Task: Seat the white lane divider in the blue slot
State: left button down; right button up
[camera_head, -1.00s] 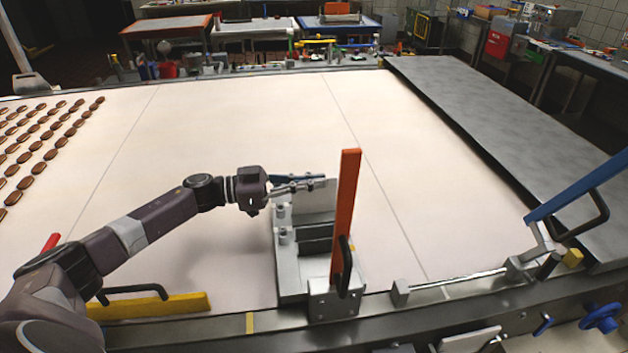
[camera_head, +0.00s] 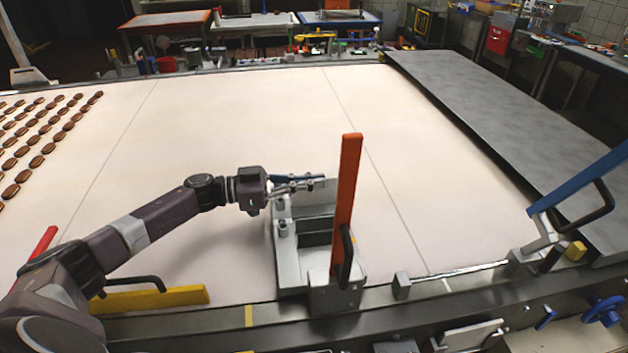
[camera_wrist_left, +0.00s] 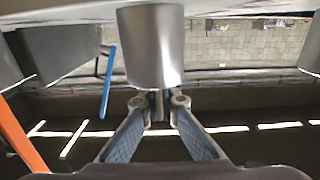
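My left gripper (camera_head: 306,184) is over the far end of a pale grey metal fixture (camera_head: 290,264) beside the orange lever. A pale upright plate (camera_head: 320,197) stands right at its fingertips; it may be the white lane divider. I cannot tell whether the fingers hold it. In the left wrist view, the blue-padded fingers (camera_wrist_left: 159,103) converge, with a narrow dark part between their tips. A silver cylinder (camera_wrist_left: 152,45) is just beyond them. I cannot make out a blue slot. My right gripper is not in view.
The orange lever (camera_head: 346,200) rises close to the right of my gripper. A yellow bar (camera_head: 160,298) lies front left, and a blue lever (camera_head: 590,180) stands at right. Brown biscuits (camera_head: 40,130) lie far left on the wide white belt (camera_head: 230,120), whose middle is clear.

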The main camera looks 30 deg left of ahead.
aim_at(313, 193)
pick_arm(q)
jog(key=shift+f+b, duration=1.05)
jog(key=shift+f, duration=0.65)
jog(key=c, duration=2.6)
grip_release()
jog(key=shift+c, duration=0.2)
jog(key=o, duration=0.6)
jog(key=shift+c, duration=0.2)
jog(key=v, duration=1.2)
